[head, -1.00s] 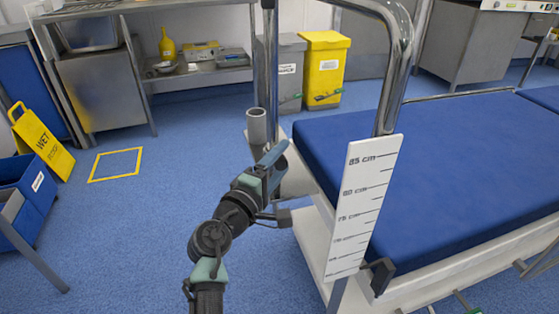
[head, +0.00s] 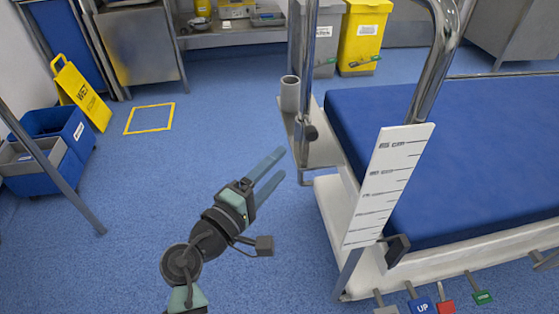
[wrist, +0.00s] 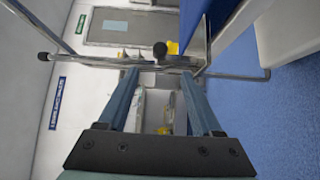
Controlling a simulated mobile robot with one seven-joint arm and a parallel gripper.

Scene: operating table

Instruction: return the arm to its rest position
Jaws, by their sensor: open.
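My gripper (head: 272,172) is open and empty in the head view, its two blue fingers pointing up and to the right over the blue floor. It is left of the operating table (head: 465,150) and apart from its pole. My arm comes up from the bottom edge, bent at its dark joints. In the wrist view both blue fingers of my gripper (wrist: 160,95) are spread wide with nothing between them. A metal pole (wrist: 110,62) crosses beyond the fingertips.
A metal pole (head: 308,80) with a grey cup (head: 290,95) stands right of my gripper. A white height scale (head: 388,185) and pedals (head: 447,306) are further right. A wet-floor sign (head: 82,95) and blue bucket (head: 58,130) are left.

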